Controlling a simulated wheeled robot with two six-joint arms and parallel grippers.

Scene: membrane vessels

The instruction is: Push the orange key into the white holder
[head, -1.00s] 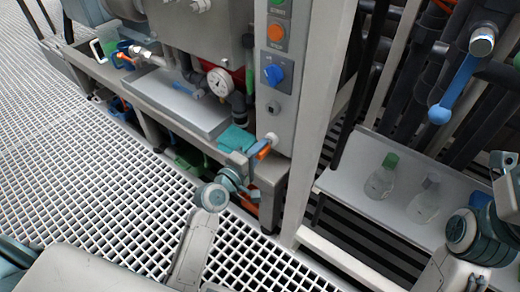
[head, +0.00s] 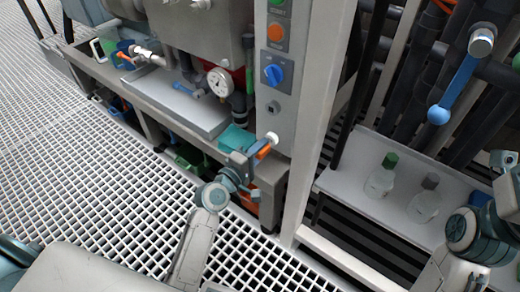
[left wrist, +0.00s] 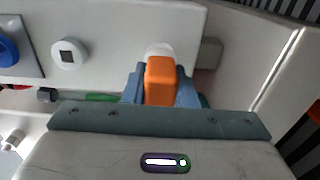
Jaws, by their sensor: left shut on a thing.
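The orange key (head: 262,150) is between the fingers of my left gripper (head: 255,153), at the lower part of the grey control panel. In the left wrist view, the orange key (left wrist: 160,82) shows between the blue-grey fingers of my left gripper (left wrist: 160,90), which is shut on it. The white holder (head: 271,137) sticks out of the panel right at the key's far end. In the left wrist view, the white holder (left wrist: 158,49) shows just beyond the key, partly hidden by it. I cannot tell whether the key's tip is inside. My right gripper (head: 507,185) is partly cut off at the right edge.
The panel carries a blue switch (head: 274,74), an orange button (head: 276,32) and a square socket (head: 270,111). A pressure gauge (head: 220,82) is to its left. Two capped bottles, one green-capped (head: 381,178), stand on a shelf at right. Grating floor lies below.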

